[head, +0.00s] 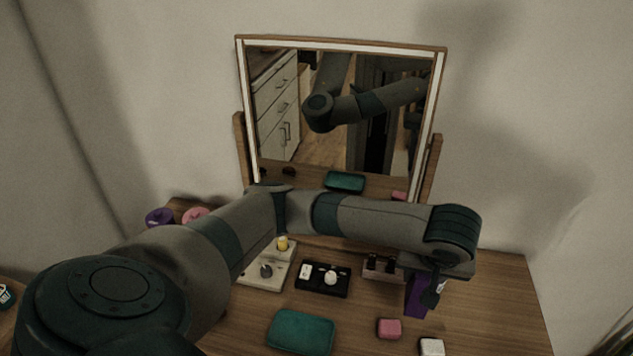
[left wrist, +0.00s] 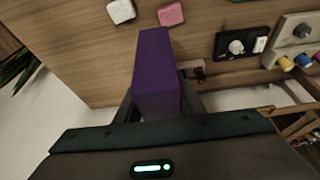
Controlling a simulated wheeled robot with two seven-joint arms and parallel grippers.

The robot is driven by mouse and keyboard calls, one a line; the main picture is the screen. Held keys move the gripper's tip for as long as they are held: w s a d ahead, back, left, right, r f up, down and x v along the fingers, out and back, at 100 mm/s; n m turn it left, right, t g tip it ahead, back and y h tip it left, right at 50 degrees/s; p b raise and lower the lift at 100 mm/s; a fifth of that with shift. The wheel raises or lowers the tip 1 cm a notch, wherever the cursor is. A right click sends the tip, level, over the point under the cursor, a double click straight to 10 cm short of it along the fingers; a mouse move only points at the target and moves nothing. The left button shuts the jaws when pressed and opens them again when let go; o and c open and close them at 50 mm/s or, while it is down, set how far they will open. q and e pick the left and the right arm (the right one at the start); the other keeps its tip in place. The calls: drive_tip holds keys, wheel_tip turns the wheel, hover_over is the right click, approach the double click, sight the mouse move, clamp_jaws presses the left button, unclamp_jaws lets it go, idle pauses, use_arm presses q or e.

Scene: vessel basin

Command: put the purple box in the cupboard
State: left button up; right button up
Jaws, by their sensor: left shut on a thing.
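The purple box (head: 417,296) is at the right side of the wooden dresser top, partly hidden by my left gripper (head: 436,288). In the left wrist view the purple box (left wrist: 156,72) stands out between the fingers of my left gripper (left wrist: 158,112), which is shut on it. I cannot tell whether the box touches the dresser top. No cupboard is plain on the dresser; the mirror reflects a white unit with drawers and doors (head: 278,105). My right gripper is not in view.
A framed mirror (head: 441,95) stands at the back of the dresser (head: 500,300). The far right of the top is clear.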

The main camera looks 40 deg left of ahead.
use_arm(q)
drive_tip(key=shift+s+f+n, duration=0.1)
drive_tip(key=shift+f+n, duration=0.15)
drive_tip(key=shift+n, duration=0.05)
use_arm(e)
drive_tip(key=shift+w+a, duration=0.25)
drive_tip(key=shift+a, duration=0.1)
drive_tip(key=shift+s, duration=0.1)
